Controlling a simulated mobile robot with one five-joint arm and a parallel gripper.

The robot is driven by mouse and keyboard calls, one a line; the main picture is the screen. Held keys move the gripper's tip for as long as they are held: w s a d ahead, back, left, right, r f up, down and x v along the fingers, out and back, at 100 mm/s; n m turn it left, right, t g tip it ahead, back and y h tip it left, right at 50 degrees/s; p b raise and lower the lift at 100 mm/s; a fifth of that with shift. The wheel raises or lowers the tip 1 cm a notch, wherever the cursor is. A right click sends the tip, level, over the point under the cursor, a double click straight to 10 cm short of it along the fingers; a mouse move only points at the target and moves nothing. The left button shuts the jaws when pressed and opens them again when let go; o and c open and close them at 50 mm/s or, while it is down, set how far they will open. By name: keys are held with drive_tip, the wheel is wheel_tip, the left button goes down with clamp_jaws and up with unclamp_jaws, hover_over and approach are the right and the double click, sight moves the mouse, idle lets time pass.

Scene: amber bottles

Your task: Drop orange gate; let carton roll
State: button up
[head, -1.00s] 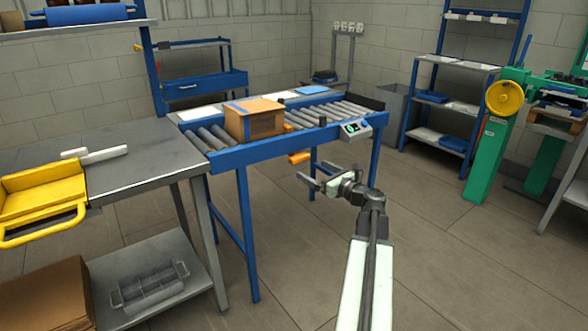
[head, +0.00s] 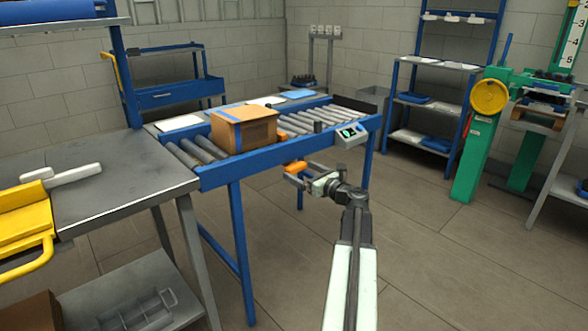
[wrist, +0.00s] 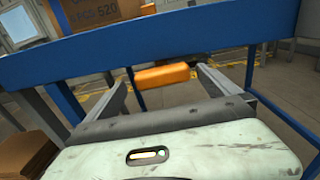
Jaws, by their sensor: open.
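The brown carton (head: 243,130) with blue tape sits on the grey rollers of the blue-framed conveyor; its lower part shows at the top of the wrist view (wrist: 95,12). An orange block (head: 294,166), apparently the gate's handle, hangs below the conveyor's front rail. My gripper (head: 297,173) is open in front of that rail. In the wrist view the orange block (wrist: 162,74) appears between the tips of my open fingers, with gaps on both sides. I cannot tell how deep it is between them.
A grey control box (head: 351,135) sticks out from the conveyor's front right. A steel table (head: 110,190) with a yellow tray (head: 25,225) stands at the left. A green machine (head: 476,150) and a blue shelf (head: 430,100) stand at the right. The floor in front is clear.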

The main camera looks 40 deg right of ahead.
sight(298, 169)
drive_tip(key=w, duration=0.4)
drive_tip(key=shift+w+d, duration=0.25)
drive_tip(key=shift+c, duration=0.3)
